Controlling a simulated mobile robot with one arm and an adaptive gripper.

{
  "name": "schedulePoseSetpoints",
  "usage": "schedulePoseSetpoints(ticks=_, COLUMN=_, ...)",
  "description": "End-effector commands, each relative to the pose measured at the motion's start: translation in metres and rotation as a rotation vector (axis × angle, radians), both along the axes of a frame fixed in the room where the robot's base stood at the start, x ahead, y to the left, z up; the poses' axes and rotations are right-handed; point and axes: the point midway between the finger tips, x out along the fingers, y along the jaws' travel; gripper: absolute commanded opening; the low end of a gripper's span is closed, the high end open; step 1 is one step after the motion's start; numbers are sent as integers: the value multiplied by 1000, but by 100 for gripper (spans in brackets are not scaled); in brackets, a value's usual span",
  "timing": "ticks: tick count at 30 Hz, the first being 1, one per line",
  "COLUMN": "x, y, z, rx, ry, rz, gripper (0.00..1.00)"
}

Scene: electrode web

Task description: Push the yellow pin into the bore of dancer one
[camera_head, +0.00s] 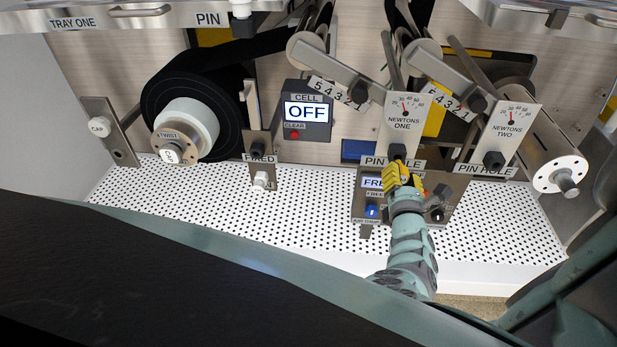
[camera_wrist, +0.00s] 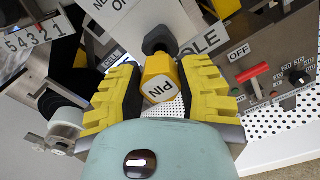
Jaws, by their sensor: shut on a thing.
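The yellow pin (camera_wrist: 160,82) has a hexagonal head marked PIN, and it sits between my gripper's yellow fingers in the wrist view. My gripper (camera_head: 398,174) is shut on it, just below the plate marked NEWTONS ONE (camera_head: 404,122) in the head view. A black boss (camera_wrist: 159,42) lies straight beyond the pin head, lined up with it. The same black boss (camera_head: 397,151) shows by the PIN HOLE label (camera_head: 376,162). The pin's shank and the bore are hidden, so I cannot tell how deep the pin is.
A switch panel with a red lever (camera_wrist: 252,75) and knobs is close right of my gripper in the wrist view. The NEWTONS TWO plate (camera_head: 511,130) and a roller (camera_head: 545,160) are to the right. The perforated white shelf (camera_head: 310,215) is bare at left.

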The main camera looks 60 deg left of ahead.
Motion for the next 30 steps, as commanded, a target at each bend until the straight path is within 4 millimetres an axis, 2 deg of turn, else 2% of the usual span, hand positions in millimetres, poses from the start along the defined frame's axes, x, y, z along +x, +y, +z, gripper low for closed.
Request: schedulePoseSetpoints(ticks=30, x=17, y=17, z=0, rx=0, ry=-2, rz=-2, gripper=0)
